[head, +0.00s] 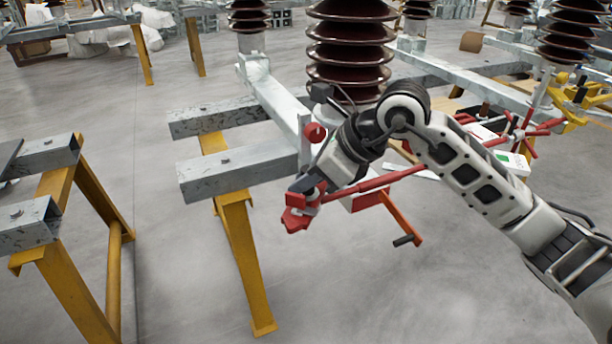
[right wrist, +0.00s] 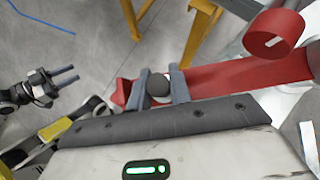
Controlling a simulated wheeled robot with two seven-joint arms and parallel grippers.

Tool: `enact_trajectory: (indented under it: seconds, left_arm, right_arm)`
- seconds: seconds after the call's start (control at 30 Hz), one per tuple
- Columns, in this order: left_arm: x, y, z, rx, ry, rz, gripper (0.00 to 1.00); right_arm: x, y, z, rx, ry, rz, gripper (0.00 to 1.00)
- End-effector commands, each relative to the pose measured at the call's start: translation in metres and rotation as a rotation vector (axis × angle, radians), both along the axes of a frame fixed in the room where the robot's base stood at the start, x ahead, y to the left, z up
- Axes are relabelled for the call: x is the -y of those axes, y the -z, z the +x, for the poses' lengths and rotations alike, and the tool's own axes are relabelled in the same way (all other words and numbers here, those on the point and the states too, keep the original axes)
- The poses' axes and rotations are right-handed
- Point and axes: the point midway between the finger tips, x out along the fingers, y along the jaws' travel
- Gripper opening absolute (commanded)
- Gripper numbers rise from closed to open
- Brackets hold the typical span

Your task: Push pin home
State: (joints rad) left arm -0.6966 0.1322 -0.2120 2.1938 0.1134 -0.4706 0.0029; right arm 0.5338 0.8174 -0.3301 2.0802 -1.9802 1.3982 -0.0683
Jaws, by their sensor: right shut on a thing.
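My right gripper (head: 304,190) reaches in from the right in the head view, beside the red metal part (head: 296,217) at the frame's end. In the right wrist view its two grey fingers (right wrist: 161,87) are shut on a dark round knob, which I take to be the pin (right wrist: 158,86). The knob sits over a red bar (right wrist: 235,77). The pin's shaft is hidden, so I cannot tell how deep it sits. My left gripper (right wrist: 68,82) shows at the left of the right wrist view, its fingers apart and empty.
A red ring (head: 315,132) stands on the frame above the gripper; a red rod (head: 375,183) runs right. Brown insulators (head: 349,55) rise behind. Yellow-legged steel supports (head: 243,255) stand left, with open floor in front.

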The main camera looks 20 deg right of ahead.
Motion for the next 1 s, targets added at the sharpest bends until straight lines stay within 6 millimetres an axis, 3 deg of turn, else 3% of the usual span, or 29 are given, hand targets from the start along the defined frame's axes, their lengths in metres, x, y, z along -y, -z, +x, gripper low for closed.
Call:
enact_trajectory:
  seconds: [0.47, 0.5, 0.6, 1.0]
  left_arm:
    - [0.0, 0.0018, 0.0001, 0.0, 0.0, 0.0, 0.41]
    - [0.0, 0.0018, 0.0001, 0.0, 0.0, 0.0, 0.41]
    - [0.0, 0.0018, 0.0001, 0.0, 0.0, 0.0, 0.41]
    - [0.0007, -0.0076, 0.0, 0.017, 0.005, 0.002, 0.41]
  right_arm:
    - [0.0001, 0.0028, -0.0003, -0.002, 0.0, 0.0, 0.0]
    - [0.0, 0.0029, -0.0003, -0.003, 0.0, -0.001, 0.23]
    - [0.0, 0.0029, -0.0003, -0.002, 0.0, 0.0, 0.45]
    - [0.0, 0.002, 0.0, 0.0, 0.0, 0.0, 0.45]
